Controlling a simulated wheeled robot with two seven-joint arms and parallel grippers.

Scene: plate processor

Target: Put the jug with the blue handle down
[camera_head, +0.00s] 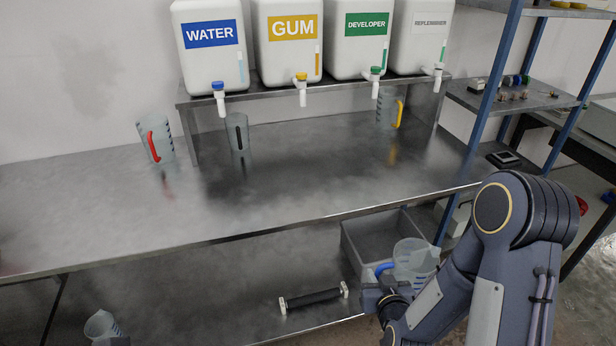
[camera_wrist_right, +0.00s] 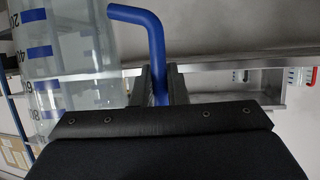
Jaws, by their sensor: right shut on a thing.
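The jug with the blue handle (camera_head: 412,258) is a clear measuring jug at the lower right of the head view, in front of a grey bin. In the right wrist view the jug (camera_wrist_right: 68,60) fills the left side, with blue scale marks, and looks upright. My right gripper (camera_head: 374,290) is shut on its blue handle (camera_wrist_right: 152,45); the fingers (camera_wrist_right: 160,86) close around the handle's lower part. I cannot tell from the head view whether the jug's base touches anything, as my arm hides it. My left gripper is not in view.
The metal bench top (camera_head: 290,195) has wide free room. On it stand a red-handled jug (camera_head: 157,138), a black-handled jug (camera_head: 237,130) and a yellow-handled jug (camera_head: 388,108). Tanks stand on a raised shelf (camera_head: 290,92). The lower shelf (camera_head: 215,295) holds a black roller (camera_head: 313,297) and a grey bin (camera_head: 372,232).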

